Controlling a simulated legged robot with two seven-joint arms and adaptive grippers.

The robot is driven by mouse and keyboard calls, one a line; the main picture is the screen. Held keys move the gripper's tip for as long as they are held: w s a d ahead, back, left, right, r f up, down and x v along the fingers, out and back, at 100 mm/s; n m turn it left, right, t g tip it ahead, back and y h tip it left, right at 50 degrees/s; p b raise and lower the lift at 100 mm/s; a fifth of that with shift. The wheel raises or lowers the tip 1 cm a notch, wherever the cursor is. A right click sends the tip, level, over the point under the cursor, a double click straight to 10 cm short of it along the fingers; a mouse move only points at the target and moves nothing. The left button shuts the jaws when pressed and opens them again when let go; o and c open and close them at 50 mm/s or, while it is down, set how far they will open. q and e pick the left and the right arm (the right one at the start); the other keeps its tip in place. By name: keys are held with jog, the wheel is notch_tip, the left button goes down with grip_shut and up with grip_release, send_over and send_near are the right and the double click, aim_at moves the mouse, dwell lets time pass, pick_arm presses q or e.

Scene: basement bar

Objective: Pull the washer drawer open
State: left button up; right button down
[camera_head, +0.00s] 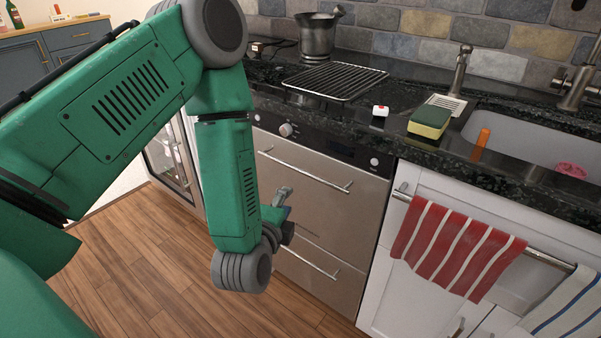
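The washer (330,213) is a stainless steel unit under the dark counter, with a control strip and knob on top. Its upper drawer has a long bar handle (305,171); a lower drawer has another bar handle (311,263). Both drawers look closed. My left arm comes in from the left and hangs down in front of the washer's left side. My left gripper (284,203) shows small beyond the wrist, below the upper handle and above the lower one. The forearm partly hides it, so its opening is unclear. It appears apart from both handles. My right gripper is out of view.
A white sink cabinet with a red striped towel (455,245) on a rail adjoins the washer's right side. Wood floor (150,270) lies open in front.

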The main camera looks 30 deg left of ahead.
aim_at(300, 169)
pick_arm(q)
jog(key=b+x, duration=0.1)
jog(key=x, duration=0.3)
jog(key=r+b+x, duration=0.1)
jog(key=x, duration=0.9)
jog(key=shift+a+r+b, duration=0.2)
jog(key=shift+a+b, duration=0.1)
jog(key=shift+b, duration=0.1)
grip_shut()
